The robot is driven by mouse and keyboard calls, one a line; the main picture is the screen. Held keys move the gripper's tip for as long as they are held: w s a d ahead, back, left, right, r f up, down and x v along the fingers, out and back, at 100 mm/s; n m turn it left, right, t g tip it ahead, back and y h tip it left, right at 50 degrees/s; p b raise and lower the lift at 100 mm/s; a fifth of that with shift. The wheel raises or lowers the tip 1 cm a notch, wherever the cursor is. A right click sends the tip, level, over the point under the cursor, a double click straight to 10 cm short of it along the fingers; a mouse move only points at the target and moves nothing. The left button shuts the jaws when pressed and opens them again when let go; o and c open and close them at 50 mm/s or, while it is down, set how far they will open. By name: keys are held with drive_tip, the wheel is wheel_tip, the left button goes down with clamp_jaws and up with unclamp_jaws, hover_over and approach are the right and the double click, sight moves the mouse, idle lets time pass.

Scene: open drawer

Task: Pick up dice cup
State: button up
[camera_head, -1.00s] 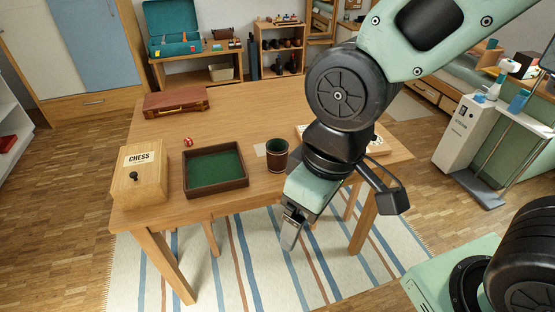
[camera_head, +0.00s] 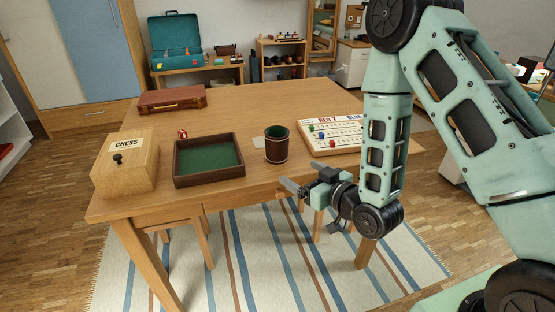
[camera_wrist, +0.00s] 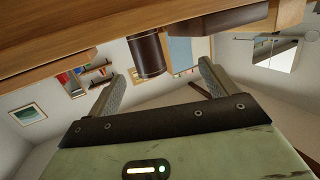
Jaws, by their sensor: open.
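The dice cup (camera_head: 277,150) is dark brown with a green inside. It stands upright near the front edge of the table, right of the green-lined tray. My gripper (camera_head: 292,188) is in front of the table's front edge, below and slightly right of the cup in the head view, apart from it and pointing left. In the wrist view the room appears upside down, and the cup (camera_wrist: 148,54) shows beyond and between the two spread fingers of my gripper (camera_wrist: 156,82). The jaws are open and empty.
The wooden table (camera_head: 232,110) carries a brown tray (camera_head: 210,177), a CHESS box (camera_head: 125,165), a red die (camera_head: 182,133), a brown case (camera_head: 172,98) and a white game board (camera_head: 330,136). A stool (camera_head: 180,225) stands under the table. The tabletop behind the cup is clear.

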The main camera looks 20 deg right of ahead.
sight(277, 145)
drive_tip(key=w+b, duration=0.2)
drive_tip(key=w, duration=0.3)
drive_tip(key=w+a+t+b, duration=0.1)
drive_tip(key=w+b, duration=0.2)
drive_tip(key=w, duration=0.2)
drive_tip(key=w+a+t+b, duration=0.1)
drive_tip(key=w+b, duration=0.1)
drive_tip(key=w, duration=0.3)
drive_tip(key=shift+w+a+f+m, duration=0.25)
drive_tip(key=shift+w+m, duration=0.1)
drive_tip(key=shift+m, duration=0.05)
drive_tip(key=c, duration=1.1)
